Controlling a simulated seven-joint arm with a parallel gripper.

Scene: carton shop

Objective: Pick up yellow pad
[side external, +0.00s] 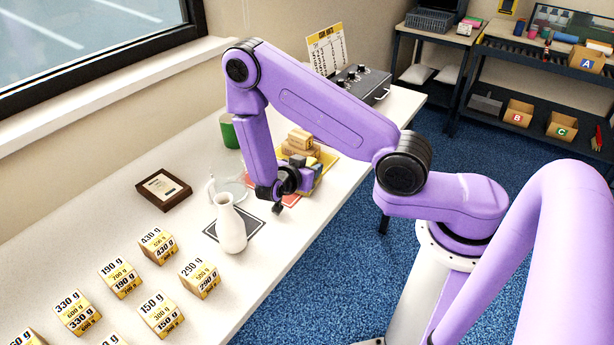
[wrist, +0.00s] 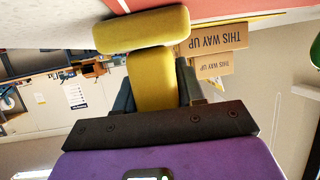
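The yellow pad (wrist: 140,28) is large in the wrist view, with a rounded bar across the top. A second yellow part (wrist: 152,78) runs down from it and fills the space between the two dark fingers of my gripper (wrist: 155,90). The fingers appear to touch it on both sides, and whether the pad rests on a surface is hidden. In the side view my gripper (side external: 300,178) is low over the table beside small cartons, and the pad is hard to pick out there.
Cartons marked "THIS WAY UP" (wrist: 212,38) stand close by. A white vase (side external: 230,224) stands on a dark mat near my gripper. A green cup (side external: 228,131), a plaque (side external: 163,189) and several weight-marked boxes (side external: 200,278) are also on the white table (side external: 85,232).

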